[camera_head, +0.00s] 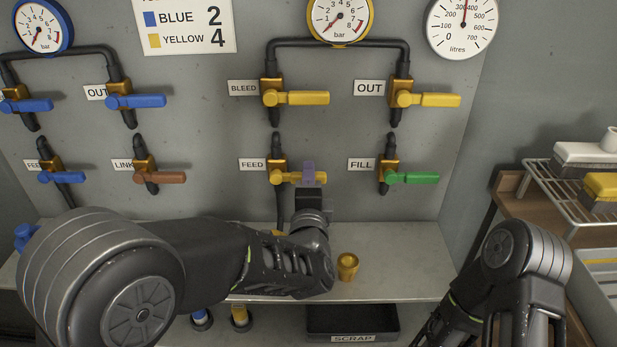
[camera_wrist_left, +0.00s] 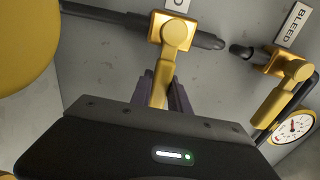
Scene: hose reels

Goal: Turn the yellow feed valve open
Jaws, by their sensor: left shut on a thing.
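The yellow feed valve (camera_head: 279,177) is on the grey panel beside the FEED label (camera_head: 252,164). Its lever points right, across the upright pipe. My left gripper (camera_head: 308,174) is at the lever's outer end, shut on it, with purple fingers. In the left wrist view, the valve body (camera_wrist_left: 173,36) shows at the top, and its lever (camera_wrist_left: 160,88) runs down between the purple fingers of my left gripper (camera_wrist_left: 161,98). The lever's tip is hidden by the gripper body. My right arm shows at the lower right, but its gripper does not.
The yellow BLEED valve (camera_head: 296,98) is above, and the green FILL valve (camera_head: 411,178) is to the right. A brass cup-like piece (camera_head: 347,267) stands on the shelf (camera_head: 410,255). A black SCRAP tray (camera_head: 352,322) is below. A wire rack (camera_head: 575,205) is at right.

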